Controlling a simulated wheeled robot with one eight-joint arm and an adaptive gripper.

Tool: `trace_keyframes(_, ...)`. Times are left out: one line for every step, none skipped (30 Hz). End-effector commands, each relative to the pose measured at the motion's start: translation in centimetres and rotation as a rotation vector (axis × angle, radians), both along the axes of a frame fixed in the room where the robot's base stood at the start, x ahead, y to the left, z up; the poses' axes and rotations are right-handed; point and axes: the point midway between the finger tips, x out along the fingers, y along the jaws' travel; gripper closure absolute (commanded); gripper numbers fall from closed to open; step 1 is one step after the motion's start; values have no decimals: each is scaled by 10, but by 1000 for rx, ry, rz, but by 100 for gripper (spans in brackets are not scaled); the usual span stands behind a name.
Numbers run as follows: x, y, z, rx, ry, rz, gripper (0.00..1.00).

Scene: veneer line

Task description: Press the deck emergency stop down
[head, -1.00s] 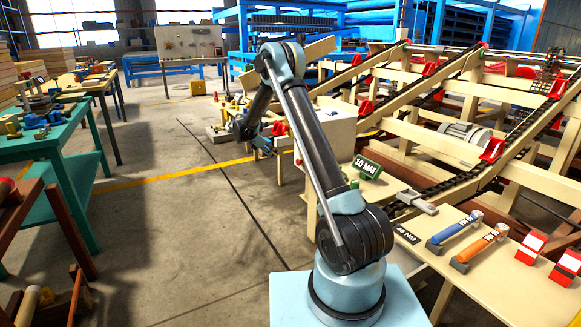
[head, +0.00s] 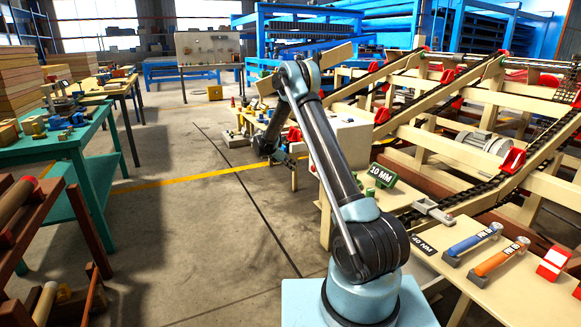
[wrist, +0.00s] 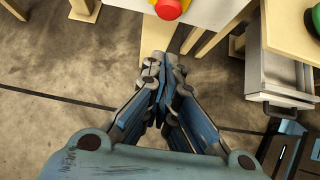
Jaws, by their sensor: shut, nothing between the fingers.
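The emergency stop is a red button on a yellow body (wrist: 171,8), cut off by the top edge of the wrist view. A red spot (head: 294,134) behind my arm in the head view may be the same button; I cannot be sure. My gripper (wrist: 163,72) is shut and empty in the wrist view. Its fingertips point toward the button and show below it in the picture, apart from it. In the head view my arm partly hides this area and the gripper is small.
A grey open drawer (wrist: 278,75) is right of my gripper in the wrist view. In the head view, the wooden conveyor frame (head: 465,150) fills the right and a green bench (head: 70,140) stands left. The concrete floor between (head: 190,220) is clear.

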Motion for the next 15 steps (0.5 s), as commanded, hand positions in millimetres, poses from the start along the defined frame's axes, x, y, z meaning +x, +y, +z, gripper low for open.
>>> trace_keyframes(3, -7, -7, 0, -1, -1, 100)
trace_keyframes(4, -10, -11, 1, -1, -1, 100)
trace_keyframes(6, -15, -16, 1, -1, -3, 100)
trace_keyframes(8, -18, -20, 1, -1, -3, 100)
trace_keyframes(10, -22, -24, 0, -1, -2, 100)
trace_keyframes(11, -26, -29, 0, -1, -2, 100)
trace_keyframes(13, -30, -32, 0, 0, -1, 100)
trace_keyframes(14, -33, -36, 0, 0, -1, 100)
trace_keyframes(16, -37, -41, 0, -1, -2, 100)
trace_keyframes(18, -41, -44, 1, -1, -1, 100)
trace_keyframes(20, -46, -42, 1, -2, -2, 100)
trace_keyframes(22, -51, -41, 1, -2, -2, 100)
trace_keyframes(24, -54, -41, 0, -1, -2, 100)
trace_keyframes(25, -58, -41, 0, -1, -2, 100)
trace_keyframes(27, -62, -41, 0, -1, -2, 100)
